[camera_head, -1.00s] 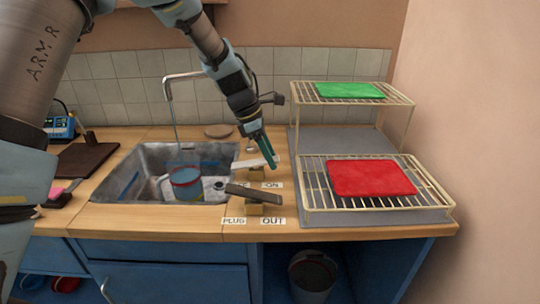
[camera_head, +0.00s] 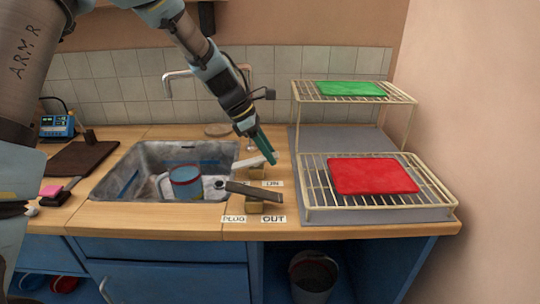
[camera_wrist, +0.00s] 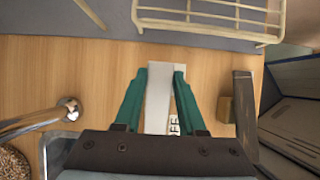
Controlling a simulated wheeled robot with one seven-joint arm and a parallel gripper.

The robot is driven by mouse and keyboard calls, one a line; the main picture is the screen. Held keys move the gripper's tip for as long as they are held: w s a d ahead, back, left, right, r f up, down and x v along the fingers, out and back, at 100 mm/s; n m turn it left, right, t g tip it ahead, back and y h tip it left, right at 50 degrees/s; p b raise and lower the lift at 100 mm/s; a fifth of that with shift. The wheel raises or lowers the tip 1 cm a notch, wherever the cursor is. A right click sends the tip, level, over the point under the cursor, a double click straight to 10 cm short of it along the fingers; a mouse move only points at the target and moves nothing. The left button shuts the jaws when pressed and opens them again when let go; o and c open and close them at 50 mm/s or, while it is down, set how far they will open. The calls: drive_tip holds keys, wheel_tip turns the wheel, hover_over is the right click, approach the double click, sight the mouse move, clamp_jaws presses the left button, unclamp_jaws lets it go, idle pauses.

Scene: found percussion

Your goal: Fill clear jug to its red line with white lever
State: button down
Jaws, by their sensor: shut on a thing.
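The clear jug (camera_head: 186,184) stands upright in the sink under the tap (camera_head: 176,74), with its handle on the left. It holds bluish water, and a thin reddish line shows near its top; the exact level against the line is too small to tell. No stream falls from the tap. The white lever (camera_head: 248,162) stands on the counter right of the sink. My gripper (camera_head: 270,158) is shut on its far right end. In the wrist view, the green fingers of my gripper (camera_wrist: 161,74) flank the white lever (camera_wrist: 158,105) on both sides.
A dark lever (camera_head: 254,191) on a wooden block sits just in front, near PLUG and OUT labels. A wire rack (camera_head: 308,190) with red and green boards stands close on the right. A bin (camera_head: 313,275) is below the counter.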

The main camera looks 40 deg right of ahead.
sight(249, 161)
drive_tip(key=shift+c, duration=2.4)
unclamp_jaws()
drive_tip(key=shift+r, duration=0.15)
drive_tip(key=b+v, duration=0.1)
drive_tip(key=v, duration=0.9)
drive_tip(key=shift+a+r+b, duration=0.2)
drive_tip(key=shift+b, duration=0.15)
drive_tip(key=shift+w, duration=0.1)
